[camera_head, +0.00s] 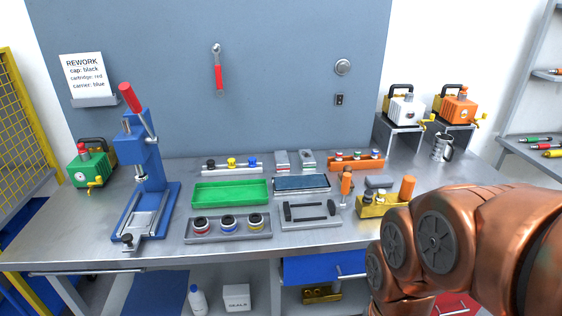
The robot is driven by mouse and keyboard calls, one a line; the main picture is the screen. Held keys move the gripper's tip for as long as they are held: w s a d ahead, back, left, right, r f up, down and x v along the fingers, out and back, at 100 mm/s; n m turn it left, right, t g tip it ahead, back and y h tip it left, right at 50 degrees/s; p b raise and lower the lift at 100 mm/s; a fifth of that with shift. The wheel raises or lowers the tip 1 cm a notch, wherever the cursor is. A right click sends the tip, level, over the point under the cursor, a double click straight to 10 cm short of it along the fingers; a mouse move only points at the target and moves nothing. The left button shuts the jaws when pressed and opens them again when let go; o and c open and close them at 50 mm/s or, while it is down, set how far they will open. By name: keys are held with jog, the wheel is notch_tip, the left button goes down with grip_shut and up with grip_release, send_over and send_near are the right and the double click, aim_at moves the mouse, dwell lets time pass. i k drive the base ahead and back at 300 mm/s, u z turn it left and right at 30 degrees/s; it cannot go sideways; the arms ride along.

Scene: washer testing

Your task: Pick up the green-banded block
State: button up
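Two small grey blocks stand side by side at the back middle of the bench: a left block (282,161) and a right block (307,160). Any coloured bands on them are too small to read, so I cannot tell which one, if either, is green-banded. My copper-coloured arm fills the lower right of the view. My gripper is out of view, so its state and its distance from the blocks are not shown.
A green tray (231,193), a dark-topped panel (301,183) and a grey tray (229,233) with several round parts lie in front. A blue press (147,171) stands left. An orange rack (357,162) is right of the blocks, a yellow holder (378,206) nearer my arm.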

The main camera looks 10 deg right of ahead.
aim_at(307, 159)
jog(key=z, duration=0.05)
jog(key=k, duration=0.5)
jog(key=u, duration=1)
jog(key=i, duration=0.7)
jog(key=u, duration=0.6)
jog(key=i, duration=0.8)
jog(key=z, duration=0.7)
jog(key=i, duration=0.7)
jog(key=z, duration=0.65)
